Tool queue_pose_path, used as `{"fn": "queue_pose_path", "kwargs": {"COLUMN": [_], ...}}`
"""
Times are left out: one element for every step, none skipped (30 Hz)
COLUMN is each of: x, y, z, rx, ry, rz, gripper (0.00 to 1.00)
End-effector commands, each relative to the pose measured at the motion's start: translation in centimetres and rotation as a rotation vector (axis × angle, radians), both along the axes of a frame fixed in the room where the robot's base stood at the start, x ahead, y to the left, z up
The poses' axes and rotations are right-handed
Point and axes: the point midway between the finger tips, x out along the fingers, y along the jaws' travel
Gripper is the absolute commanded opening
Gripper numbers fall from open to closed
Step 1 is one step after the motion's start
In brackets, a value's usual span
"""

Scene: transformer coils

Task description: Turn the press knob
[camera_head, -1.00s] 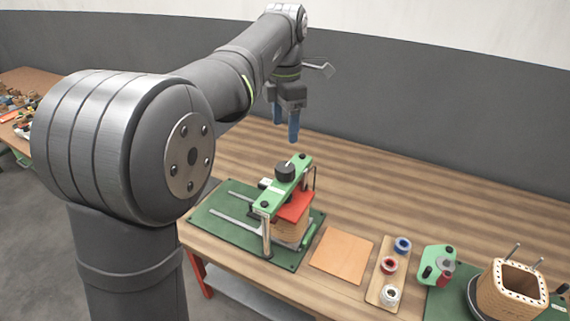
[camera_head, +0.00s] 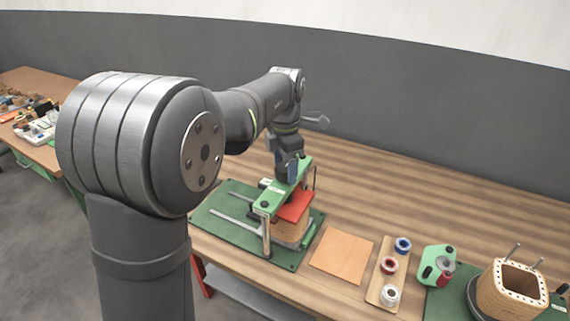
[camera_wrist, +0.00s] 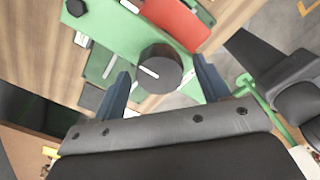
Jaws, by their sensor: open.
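The press (camera_head: 265,205) has a green top bar, a red plate and a wooden block under it, all on a green base board. Its round black knob (camera_wrist: 160,68) with a white mark shows in the wrist view on the green bar. My gripper (camera_wrist: 163,85) is open, with one blue finger on each side of the knob; I cannot tell whether the fingers touch it. In the head view my gripper (camera_head: 287,172) is directly over the press bar and hides the knob.
Right of the press are a flat wooden square (camera_head: 341,255), a wooden tray (camera_head: 375,289) with three spools, a green fixture (camera_head: 437,262) and a slotted wooden coil frame (camera_head: 512,290). The table (camera_head: 400,205) behind them is clear.

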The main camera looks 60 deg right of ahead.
Motion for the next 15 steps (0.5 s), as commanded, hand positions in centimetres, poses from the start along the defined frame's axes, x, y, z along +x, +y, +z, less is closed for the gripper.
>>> {"fn": "queue_pose_path", "kwargs": {"x": [0.00, 0.00, 0.00, 0.00, 0.00, 0.00, 0.00, 0.00, 0.00, 0.00, 0.00, 0.00, 0.00, 0.00, 0.00], "y": [0.00, 0.00, 0.00, 0.00, 0.00, 0.00, 0.00, 0.00, 0.00, 0.00, 0.00, 0.00, 0.00, 0.00, 0.00], "z": [0.01, 0.01, 0.02, 0.02, 0.02, 0.02, 0.03, 0.03, 0.03, 0.03, 0.03, 0.04, 0.04, 0.04, 0.04], "rx": [0.000, 0.000, 0.000, 0.000, 0.000, 0.000, 0.000, 0.000, 0.000, 0.000, 0.000, 0.000, 0.000, 0.000, 0.000], "ry": [0.000, 0.000, 0.000, 0.000, 0.000, 0.000, 0.000, 0.000, 0.000, 0.000, 0.000, 0.000, 0.000, 0.000, 0.000], "rz": [0.000, 0.000, 0.000, 0.000, 0.000, 0.000, 0.000, 0.000, 0.000, -0.001, -0.002, -0.005, -0.009, -0.014, -0.021], "gripper": [0.62, 0.56, 0.49, 0.43, 0.37, 0.29, 0.23, 0.23, 0.24, 0.24, 0.24, 0.24, 0.24, 0.24, 0.24]}}
